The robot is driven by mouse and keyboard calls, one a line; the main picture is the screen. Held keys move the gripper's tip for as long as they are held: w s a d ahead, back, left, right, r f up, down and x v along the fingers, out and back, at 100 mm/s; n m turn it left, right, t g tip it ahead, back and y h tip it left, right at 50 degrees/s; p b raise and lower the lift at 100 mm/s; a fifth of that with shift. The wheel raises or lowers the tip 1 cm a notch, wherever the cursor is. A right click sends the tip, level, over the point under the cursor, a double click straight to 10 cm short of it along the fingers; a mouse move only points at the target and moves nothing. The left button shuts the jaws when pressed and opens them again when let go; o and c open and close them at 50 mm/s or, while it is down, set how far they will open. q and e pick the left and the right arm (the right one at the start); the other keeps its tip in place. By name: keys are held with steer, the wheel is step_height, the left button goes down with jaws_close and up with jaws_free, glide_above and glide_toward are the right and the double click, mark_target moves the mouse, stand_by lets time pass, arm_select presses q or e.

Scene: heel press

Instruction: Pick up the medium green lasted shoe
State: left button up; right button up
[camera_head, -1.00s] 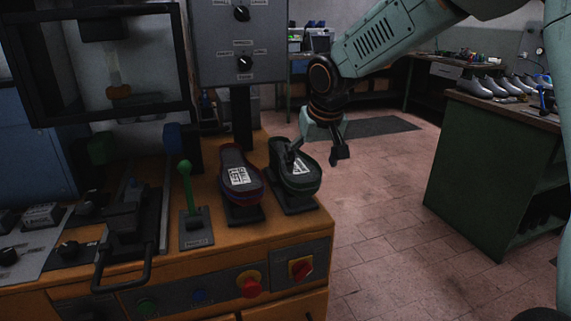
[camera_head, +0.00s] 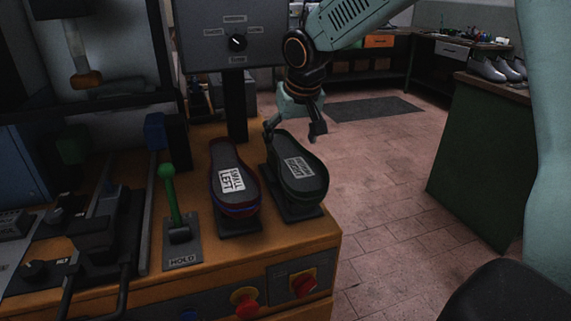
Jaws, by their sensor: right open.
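The green lasted shoe (camera_head: 303,182) stands sole up on a dark stand at the right edge of the orange machine top. A white label with unclear print is on its dark sole, and its green side shows along the rim. My right gripper (camera_head: 293,132) is open and empty just beyond the shoe's far end, with its fingers pointing down. One finger is close to the shoe; I cannot tell whether it touches. A second shoe (camera_head: 234,190) with red and blue edges and a label reading "SMALL LEFT" stands to its left. My left gripper is not in view.
A green-handled lever (camera_head: 169,190) marked HOLD stands left of the shoes. A control panel (camera_head: 229,35) on a post rises behind them. Red knobs (camera_head: 303,282) are on the machine front. A green bench (camera_head: 472,160) stands right, with open floor between.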

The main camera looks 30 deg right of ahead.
mark_target(288, 154)
steer(key=shift+s+d+f, duration=0.15)
steer(key=shift+d+f, duration=0.05)
steer(key=shift+f, duration=0.3)
steer(key=x, duration=0.3)
steer(key=b+x, duration=0.1)
steer(key=x, duration=0.1)
steer(key=shift+w+a+f, duration=0.2)
steer(key=shift+f, duration=0.15)
steer(key=shift+d+f+b, duration=0.1)
steer(key=shift+f+b, duration=0.15)
steer(key=shift+b, duration=0.05)
steer(key=shift+w+a, duration=0.2)
steer(key=shift+a, duration=0.05)
steer(key=shift+d+f, duration=0.1)
steer(key=shift+d, duration=0.05)
steer(key=shift+c, duration=1.1)
steer(key=shift+s, duration=0.1)
steer(key=c, duration=1.3)
